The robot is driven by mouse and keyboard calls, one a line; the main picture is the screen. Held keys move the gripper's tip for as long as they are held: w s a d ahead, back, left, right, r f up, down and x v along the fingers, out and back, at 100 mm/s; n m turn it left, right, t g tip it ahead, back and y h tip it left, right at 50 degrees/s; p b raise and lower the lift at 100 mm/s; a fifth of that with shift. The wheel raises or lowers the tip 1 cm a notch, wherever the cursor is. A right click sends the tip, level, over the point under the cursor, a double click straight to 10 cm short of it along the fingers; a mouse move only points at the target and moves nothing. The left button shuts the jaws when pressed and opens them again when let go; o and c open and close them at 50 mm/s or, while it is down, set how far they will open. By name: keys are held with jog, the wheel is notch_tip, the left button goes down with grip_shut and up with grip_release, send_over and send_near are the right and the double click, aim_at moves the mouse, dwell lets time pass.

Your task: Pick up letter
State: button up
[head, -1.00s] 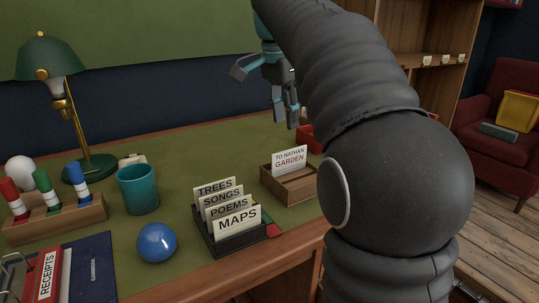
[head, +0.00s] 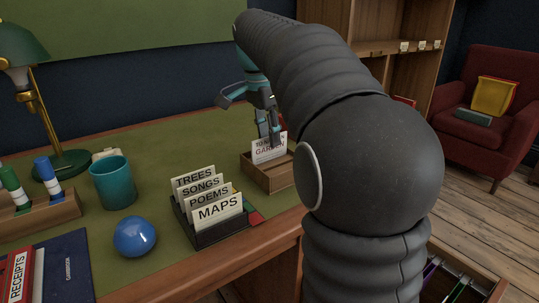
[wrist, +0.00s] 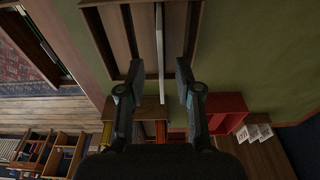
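The letter (head: 263,157) is a white card marked "TO NATHAN GARDEN". It stands upright in a small wooden tray (head: 270,182) on the desk. In the wrist view the letter (wrist: 160,45) shows edge-on as a thin white strip, inside the tray (wrist: 108,8). My gripper (head: 269,141) is at the letter's top edge in the head view, and its fingers hide part of the writing. In the wrist view my gripper (wrist: 160,98) is open, with one finger on each side of the letter's line and a gap on both sides.
A black card holder (head: 215,232) with cards such as "MAPS" (head: 218,208) stands left of the tray. A blue ball (head: 134,236), teal cup (head: 113,183) and lamp (head: 62,163) are farther left. The green desktop (head: 160,145) behind the holder is clear.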

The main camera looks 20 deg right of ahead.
aim_at(270, 153)
jog(key=shift+w+d+f, duration=0.1)
jog(key=shift+d+f, duration=0.1)
jog(key=shift+f, duration=0.75)
jog(key=shift+w+d+f, duration=0.1)
jog(key=shift+d+f, duration=0.05)
jog(key=shift+f, duration=0.8)
jog(key=shift+f, duration=0.25)
jog(key=shift+c, duration=0.2)
grip_shut()
